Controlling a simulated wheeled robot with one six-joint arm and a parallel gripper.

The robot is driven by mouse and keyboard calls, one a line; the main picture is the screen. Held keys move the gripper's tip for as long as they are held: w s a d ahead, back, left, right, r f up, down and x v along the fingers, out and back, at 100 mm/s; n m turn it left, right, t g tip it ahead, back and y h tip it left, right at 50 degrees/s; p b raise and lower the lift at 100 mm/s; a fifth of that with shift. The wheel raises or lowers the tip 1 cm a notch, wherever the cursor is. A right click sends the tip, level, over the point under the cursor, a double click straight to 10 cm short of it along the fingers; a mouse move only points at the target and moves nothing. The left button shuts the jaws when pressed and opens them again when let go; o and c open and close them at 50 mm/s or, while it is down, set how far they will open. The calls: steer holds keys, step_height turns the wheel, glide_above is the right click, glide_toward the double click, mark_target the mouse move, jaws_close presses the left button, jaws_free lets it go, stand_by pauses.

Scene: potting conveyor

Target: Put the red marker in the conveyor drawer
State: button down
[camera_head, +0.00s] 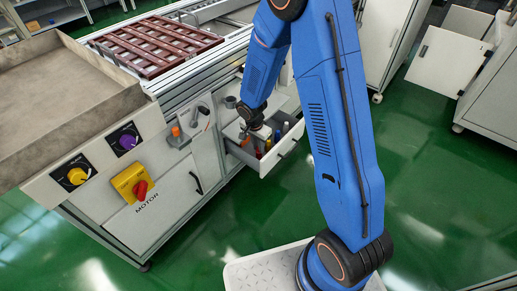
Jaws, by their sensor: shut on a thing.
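The conveyor drawer (285,157) is pulled open below the conveyor and holds several small upright things, among them blue, yellow and orange-red ones. My gripper (246,134) points down at the left part of the open drawer, close to its inner side. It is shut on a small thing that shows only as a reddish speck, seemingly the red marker. Most of it is hidden by my fingers and the view is too small to tell whether it touches the drawer.
A control panel with a red knob (140,188) is further left. A brown rack (156,45) lies on the conveyor. Green floor (225,225) is clear in front.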

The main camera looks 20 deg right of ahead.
steer(key=shift+f, duration=0.7)
steer(key=c, duration=1.9)
jaws_free()
steer(key=shift+f, duration=0.1)
steer(key=shift+c, duration=0.2)
